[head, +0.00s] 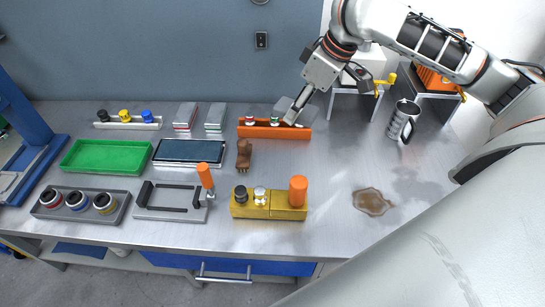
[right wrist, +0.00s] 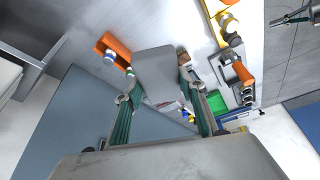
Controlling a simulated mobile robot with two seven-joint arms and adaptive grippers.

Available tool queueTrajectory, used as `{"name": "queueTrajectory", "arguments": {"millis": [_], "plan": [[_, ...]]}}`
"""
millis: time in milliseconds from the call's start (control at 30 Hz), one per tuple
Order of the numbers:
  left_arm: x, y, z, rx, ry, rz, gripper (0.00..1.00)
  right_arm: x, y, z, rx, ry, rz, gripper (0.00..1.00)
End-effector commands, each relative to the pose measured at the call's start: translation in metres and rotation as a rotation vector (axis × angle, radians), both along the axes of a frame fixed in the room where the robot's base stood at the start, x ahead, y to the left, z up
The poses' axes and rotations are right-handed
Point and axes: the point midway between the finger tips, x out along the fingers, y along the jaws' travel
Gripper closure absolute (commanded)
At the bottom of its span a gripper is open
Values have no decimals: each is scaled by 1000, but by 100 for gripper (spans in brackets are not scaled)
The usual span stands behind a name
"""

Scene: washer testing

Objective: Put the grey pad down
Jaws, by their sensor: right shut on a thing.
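My right gripper (head: 295,113) reaches down from the upper right over the back of the bench, just above the orange rack (head: 262,132). It is shut on the grey pad (head: 283,105), a flat light block partly hidden behind the fingers. In the right wrist view the pad (right wrist: 155,75) sits between the two fingertips, and the orange rack (right wrist: 108,50) shows beside it. I cannot tell whether the pad touches the rack. A dark jaw-like part (right wrist: 293,18) at the top right of the right wrist view may be my left gripper.
Two similar grey blocks (head: 186,116) lie left of the rack. A brown brush-like piece (head: 244,154) and a yellow block (head: 268,205) stand in front. A metal mug (head: 403,120) stands right, and a brown spill (head: 372,201) lies on the otherwise clear right side.

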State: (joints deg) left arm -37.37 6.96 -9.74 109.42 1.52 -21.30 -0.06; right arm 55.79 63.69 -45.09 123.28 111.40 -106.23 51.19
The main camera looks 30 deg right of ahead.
Motion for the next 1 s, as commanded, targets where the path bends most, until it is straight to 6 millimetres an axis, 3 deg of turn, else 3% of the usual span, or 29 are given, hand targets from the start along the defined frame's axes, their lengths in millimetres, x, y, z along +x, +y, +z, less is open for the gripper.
{"name": "queueTrajectory", "arguments": {"millis": [133,267,800,1000], "plan": [[-1,-3,0,-7,2,3,100,1,-2,3,0,2,23,81],[-1,-4,0,-9,2,3,100,0,-2,-11,1,6,29,81],[-4,-1,-2,2,5,-4,100,-1,-2,-131,3,6,27,81],[-4,0,-2,4,5,-6,100,1,-2,-155,3,2,28,81]]}}
